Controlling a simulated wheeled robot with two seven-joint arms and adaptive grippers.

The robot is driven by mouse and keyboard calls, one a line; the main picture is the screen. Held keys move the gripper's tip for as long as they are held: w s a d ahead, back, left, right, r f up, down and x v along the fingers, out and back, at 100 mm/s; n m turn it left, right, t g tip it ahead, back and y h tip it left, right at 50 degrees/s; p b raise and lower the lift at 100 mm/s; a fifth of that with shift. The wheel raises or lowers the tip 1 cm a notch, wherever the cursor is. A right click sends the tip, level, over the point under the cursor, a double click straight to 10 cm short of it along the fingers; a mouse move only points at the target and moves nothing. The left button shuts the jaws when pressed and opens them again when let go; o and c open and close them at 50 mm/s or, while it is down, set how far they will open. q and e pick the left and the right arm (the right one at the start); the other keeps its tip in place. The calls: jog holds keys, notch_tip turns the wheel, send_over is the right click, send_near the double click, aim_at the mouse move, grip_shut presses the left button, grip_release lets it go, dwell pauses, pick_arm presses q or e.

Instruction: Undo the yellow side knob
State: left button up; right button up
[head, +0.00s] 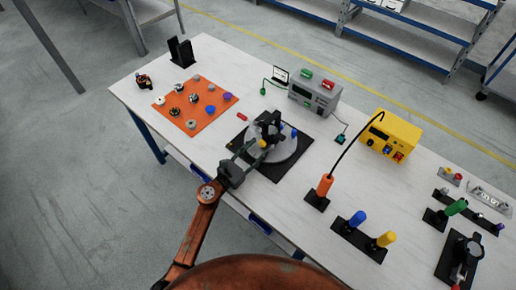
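A round grey fixture (288,148) with black parts on top sits on a black mat (268,172) near the middle of the white table. A small yellow knob (263,144) shows on its near left side, partly crowded by dark parts. My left gripper (249,150) reaches in from the lower left, with its fingertips close to the yellow knob. At this size I cannot tell whether the fingers touch the knob or how far they are closed. My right gripper is out of view.
An orange mat (164,106) with several small parts lies left. A grey instrument (314,97) and a yellow box (391,136) stand behind. An orange-handled tool (325,185) and blue (357,218) and yellow (386,239) handles stand at the front right.

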pick_arm(q)
jog(key=shift+w+d, duration=0.2)
jog(key=shift+w, duration=0.1)
jog(key=shift+c, duration=0.5)
grip_shut()
